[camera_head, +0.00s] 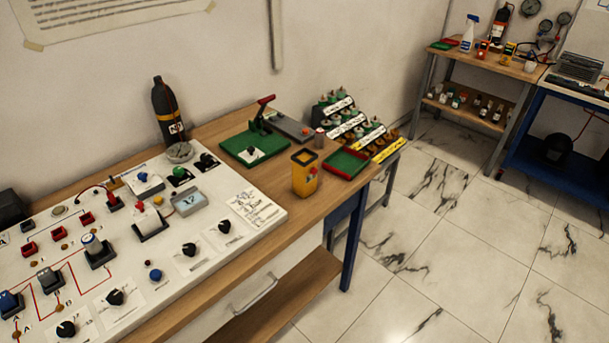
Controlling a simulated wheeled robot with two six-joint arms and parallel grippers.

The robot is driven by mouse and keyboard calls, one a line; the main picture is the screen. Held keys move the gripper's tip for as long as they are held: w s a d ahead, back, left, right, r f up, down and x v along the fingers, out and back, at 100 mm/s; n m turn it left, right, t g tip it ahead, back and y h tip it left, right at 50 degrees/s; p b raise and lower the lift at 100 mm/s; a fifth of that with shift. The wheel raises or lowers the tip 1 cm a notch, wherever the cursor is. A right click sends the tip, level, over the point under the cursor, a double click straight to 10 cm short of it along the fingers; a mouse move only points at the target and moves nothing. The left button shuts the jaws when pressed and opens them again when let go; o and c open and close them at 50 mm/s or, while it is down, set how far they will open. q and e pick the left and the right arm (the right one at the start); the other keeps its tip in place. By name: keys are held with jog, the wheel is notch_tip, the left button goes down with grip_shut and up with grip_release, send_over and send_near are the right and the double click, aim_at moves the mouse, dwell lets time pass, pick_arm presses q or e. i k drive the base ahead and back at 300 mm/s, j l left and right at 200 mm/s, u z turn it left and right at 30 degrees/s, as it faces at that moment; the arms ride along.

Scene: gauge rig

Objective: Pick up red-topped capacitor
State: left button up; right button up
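I cannot single out a red-topped capacitor with certainty. On the white circuit panel (215,225), a white part with a small red piece at its top (148,216) sits in a black holder. A small cylinder with a dull reddish top (319,138) stands on the wooden bench beside the tiered rack (350,125). The rack holds several small green and copper-coloured parts behind labels. Neither of my grippers is in view.
A yellow container (305,172), a green tray with red edges (347,163) and a green fixture with a red lever (256,140) stand on the bench. A black bottle (166,110) is near the wall. The tiled floor (440,250) to the right is clear.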

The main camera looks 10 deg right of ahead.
aim_at(320, 132)
jog(key=l, duration=0.55)
jog(key=k+l+u, duration=0.1)
jog(key=l, duration=0.45)
jog(key=i+l+u, duration=0.1)
jog(key=l+u, duration=0.2)
jog(key=i+l+u, duration=0.1)
jog(key=l+u, duration=0.15)
jog(key=l, duration=0.15)
jog(key=l+u, duration=0.3)
jog(key=i+l, duration=0.05)
jog(key=l, duration=0.05)
